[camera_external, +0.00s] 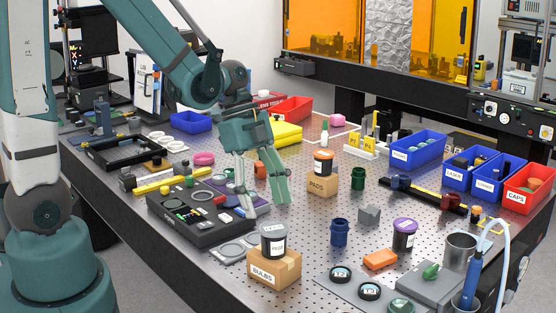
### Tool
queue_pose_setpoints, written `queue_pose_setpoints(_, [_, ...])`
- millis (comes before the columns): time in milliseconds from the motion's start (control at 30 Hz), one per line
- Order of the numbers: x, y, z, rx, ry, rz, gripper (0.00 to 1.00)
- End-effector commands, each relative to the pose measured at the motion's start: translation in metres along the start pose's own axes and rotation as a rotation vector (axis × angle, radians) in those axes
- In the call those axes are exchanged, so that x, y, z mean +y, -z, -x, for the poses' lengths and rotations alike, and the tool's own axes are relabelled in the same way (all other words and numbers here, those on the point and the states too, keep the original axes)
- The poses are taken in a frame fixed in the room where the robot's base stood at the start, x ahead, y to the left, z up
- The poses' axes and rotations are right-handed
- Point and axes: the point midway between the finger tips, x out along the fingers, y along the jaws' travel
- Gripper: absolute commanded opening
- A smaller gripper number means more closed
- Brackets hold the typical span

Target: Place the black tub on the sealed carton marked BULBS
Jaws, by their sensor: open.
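The black tub (273,241), with a dark lid and a white label, stands upright on top of the sealed carton marked BULBS (274,269) near the front edge of the table. The carton is a small brown box with its name on the front face. My gripper (266,207) is open and empty, pointing down, above and behind the tub in the picture. Its fingers are apart from the tub.
A brown carton marked PADS (322,184) holds an orange-lidded tub (323,162). A purple-lidded tub (404,234), a blue jar (339,232) and an orange block (380,260) stand to the right. A black control box (187,219) lies left of my gripper.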

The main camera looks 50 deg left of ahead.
Motion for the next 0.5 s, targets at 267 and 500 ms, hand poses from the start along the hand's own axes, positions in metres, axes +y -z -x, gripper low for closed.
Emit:
queue_pose_setpoints(267, [0.0, 0.0, 0.029, 0.0, 0.001, 0.002, 0.58])
queue_pose_setpoints(500, [0.0, 0.0, 0.044, 0.0, 0.001, 0.0, 0.58])
